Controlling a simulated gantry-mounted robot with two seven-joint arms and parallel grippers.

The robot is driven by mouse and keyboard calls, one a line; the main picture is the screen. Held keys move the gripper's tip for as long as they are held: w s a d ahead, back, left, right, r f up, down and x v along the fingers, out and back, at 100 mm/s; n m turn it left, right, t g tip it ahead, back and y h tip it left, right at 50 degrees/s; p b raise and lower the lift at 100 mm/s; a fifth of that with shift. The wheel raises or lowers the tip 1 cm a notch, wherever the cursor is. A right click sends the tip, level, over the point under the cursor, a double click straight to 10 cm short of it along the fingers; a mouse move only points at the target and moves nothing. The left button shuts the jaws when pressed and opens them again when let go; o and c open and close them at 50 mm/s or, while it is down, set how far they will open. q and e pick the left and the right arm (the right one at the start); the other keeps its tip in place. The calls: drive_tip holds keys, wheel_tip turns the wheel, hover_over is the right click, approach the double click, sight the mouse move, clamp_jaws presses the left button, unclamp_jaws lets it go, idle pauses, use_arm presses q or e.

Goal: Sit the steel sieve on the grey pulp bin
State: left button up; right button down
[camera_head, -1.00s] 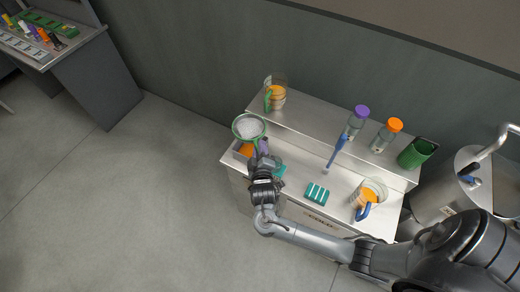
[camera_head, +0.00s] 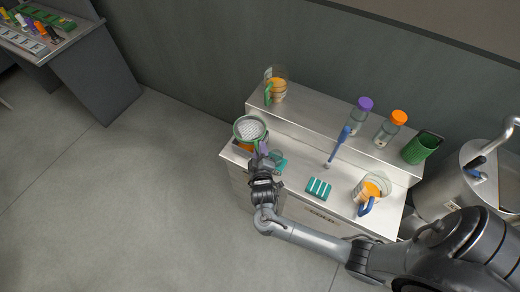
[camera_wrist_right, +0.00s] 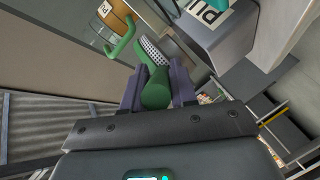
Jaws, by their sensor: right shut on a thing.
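The steel sieve (camera_head: 249,130) has a round mesh bowl, a green rim and a green handle. My right gripper (camera_head: 262,160) is shut on the handle and holds the sieve at the left end of the counter. In the right wrist view, the purple fingers (camera_wrist_right: 157,92) clasp the green handle, and part of the sieve's mesh (camera_wrist_right: 152,50) shows beyond it. The grey pulp bin (camera_wrist_right: 222,38), with a partly visible "PU" label, is beside the sieve in that view. In the head view the sieve and gripper mostly hide it; whether they touch is unclear. My left gripper is out of view.
A jug with a green handle (camera_head: 277,86) and bottles with purple (camera_head: 365,104) and orange (camera_head: 399,117) lids stand on the raised shelf. A teal block (camera_head: 318,188), a blue brush (camera_head: 338,147) and a blue-handled jug (camera_head: 371,188) occupy the counter's right part.

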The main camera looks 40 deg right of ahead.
idle(0.5)
drive_tip(key=shift+p, duration=0.3)
idle(0.4)
drive_tip(key=shift+p, duration=0.35)
drive_tip(key=shift+f+b, duration=0.35)
drive_tip(key=shift+f, duration=0.2)
idle(0.6)
drive_tip(key=shift+f+b, duration=0.6)
drive_tip(key=shift+f, duration=0.5)
drive_tip(key=c, duration=0.8)
unclamp_jaws()
drive_tip(key=shift+f, duration=0.15)
